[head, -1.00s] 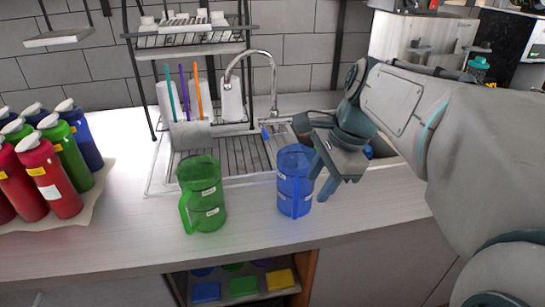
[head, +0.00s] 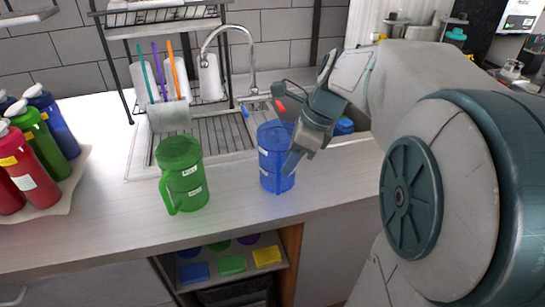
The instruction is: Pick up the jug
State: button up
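Two jugs stand upright on the counter. The green jug (head: 182,175) is left of centre, its handle to the lower left. The blue jug (head: 271,165) is to its right, with its handle towards the camera. My gripper (head: 300,160) is at the blue jug's right side, tilted with its fingers down and to the left. The fingers look apart, with nothing seen between them. One finger overlaps the jug's right edge in the picture. I cannot tell whether it touches. The gripper hides part of the jug's right side.
Behind the jugs are a sink (head: 210,135), a tap (head: 228,48) and a rack with coloured straws (head: 157,70). Several red, green and blue bottles (head: 42,150) stand at the left. Coloured packs (head: 232,264) lie on a shelf below the counter. The counter's front strip is clear.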

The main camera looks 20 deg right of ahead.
send_over(280, 192)
jog(key=f, duration=0.5)
jog(key=shift+w+d, duration=0.15)
jog(key=shift+w, duration=0.05)
grip_shut()
jog(key=shift+r, duration=0.15)
